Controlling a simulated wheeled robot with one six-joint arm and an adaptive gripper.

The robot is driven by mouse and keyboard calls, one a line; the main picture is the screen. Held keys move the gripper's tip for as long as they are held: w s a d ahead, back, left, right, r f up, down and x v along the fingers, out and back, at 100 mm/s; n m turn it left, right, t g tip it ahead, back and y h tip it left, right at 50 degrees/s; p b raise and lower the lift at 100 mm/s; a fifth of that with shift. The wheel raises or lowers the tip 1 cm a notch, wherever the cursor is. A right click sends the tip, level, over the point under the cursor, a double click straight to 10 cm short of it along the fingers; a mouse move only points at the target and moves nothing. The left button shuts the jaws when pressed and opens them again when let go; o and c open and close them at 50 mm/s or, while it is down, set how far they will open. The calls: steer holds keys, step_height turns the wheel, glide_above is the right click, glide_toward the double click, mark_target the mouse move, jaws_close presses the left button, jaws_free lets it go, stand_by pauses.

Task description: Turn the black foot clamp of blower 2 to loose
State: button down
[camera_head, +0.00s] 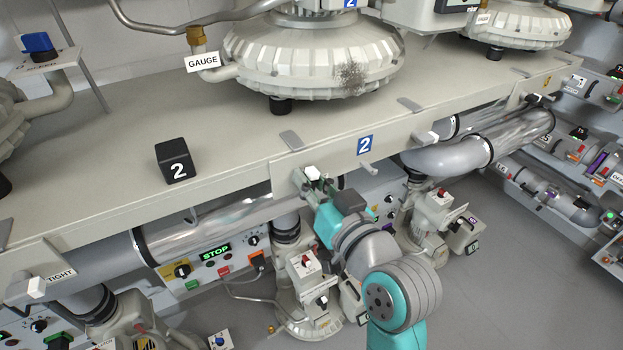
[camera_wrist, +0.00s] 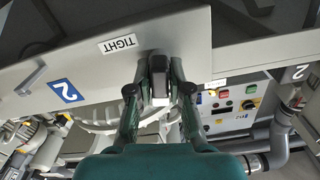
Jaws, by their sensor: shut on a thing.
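Blower 2 (camera_head: 300,55) is a pale ribbed housing on the bench, standing on black feet. My gripper (camera_head: 313,180) is at the bench's front edge, left of the blue "2" sign (camera_head: 365,145). Its fingers are shut on a small clamp handle (camera_head: 313,172) with a pale end. In the wrist view my gripper (camera_wrist: 160,75) has a finger on each side of the clamp handle (camera_wrist: 160,98), whose upper part looks dark. A "TIGHT" label (camera_wrist: 118,43) is beside it, upside down. The fingers hide much of the clamp.
A black block marked "2" (camera_head: 175,160) sits on the bench top (camera_head: 90,175). Another pale handle (camera_head: 425,138) is right of the sign. Large grey pipes (camera_head: 215,220) and a control panel with a green "STOP" display (camera_head: 215,252) lie below the bench edge.

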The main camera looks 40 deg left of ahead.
steer(key=shift+s+n, duration=0.1)
steer(key=shift+n, duration=1)
steer(key=shift+f, duration=0.1)
steer(key=c, duration=1.1)
jaws_free()
steer(key=v, duration=1.2)
